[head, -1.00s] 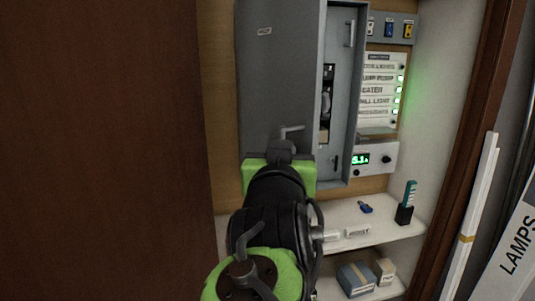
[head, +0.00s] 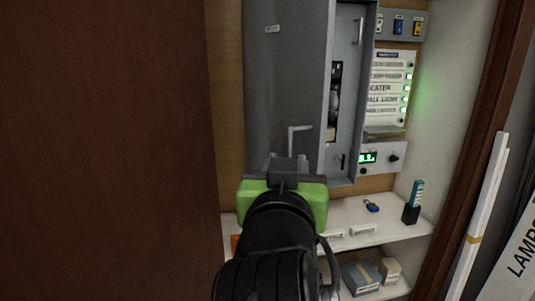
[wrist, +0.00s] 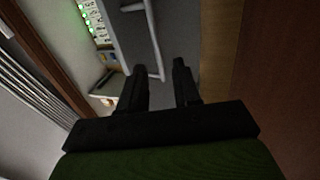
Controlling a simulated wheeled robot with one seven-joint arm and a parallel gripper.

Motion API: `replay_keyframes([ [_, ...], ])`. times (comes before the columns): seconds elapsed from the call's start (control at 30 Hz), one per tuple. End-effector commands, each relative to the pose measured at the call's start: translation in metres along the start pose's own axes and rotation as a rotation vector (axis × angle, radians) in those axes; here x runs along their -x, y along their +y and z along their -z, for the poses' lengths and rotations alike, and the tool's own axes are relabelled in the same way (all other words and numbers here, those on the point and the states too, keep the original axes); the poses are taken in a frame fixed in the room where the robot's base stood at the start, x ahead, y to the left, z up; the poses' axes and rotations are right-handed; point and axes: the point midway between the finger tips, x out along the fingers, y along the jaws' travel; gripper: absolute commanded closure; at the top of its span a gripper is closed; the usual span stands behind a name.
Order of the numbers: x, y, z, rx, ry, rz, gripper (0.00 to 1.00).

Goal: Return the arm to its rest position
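My arm (head: 265,245) is black with a lime-green block near its end and reaches up from the bottom of the head view. My gripper (head: 287,163) is in front of the grey cabinet door, near its bent lever handle (head: 291,140). In the wrist view, the two dark fingers of my gripper (wrist: 160,75) stand apart with nothing held between them. A grey handle (wrist: 155,35) shows beyond the fingertips; I cannot tell the exact distance.
The grey cabinet (head: 285,80) has its tall door open beside a lit switch panel (head: 390,88). A brown door (head: 105,150) fills the left side.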

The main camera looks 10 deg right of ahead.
Motion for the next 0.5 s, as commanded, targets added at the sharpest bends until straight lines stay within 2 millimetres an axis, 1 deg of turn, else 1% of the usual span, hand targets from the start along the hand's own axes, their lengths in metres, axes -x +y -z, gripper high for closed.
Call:
replay_keyframes([
  [0.03,0.006,0.000,0.001,0.000,0.002,0.001,0.68],
  [0.1,0.010,0.000,0.000,0.000,0.001,0.000,0.68],
  [0.37,0.010,0.001,-0.002,0.001,-0.005,-0.001,0.68],
  [0.43,0.010,0.006,-0.012,0.011,-0.044,-0.003,0.68],
  [0.47,0.011,0.011,-0.021,0.019,-0.080,-0.004,0.68],
  [0.5,0.012,0.019,-0.038,0.034,-0.145,-0.005,0.68],
])
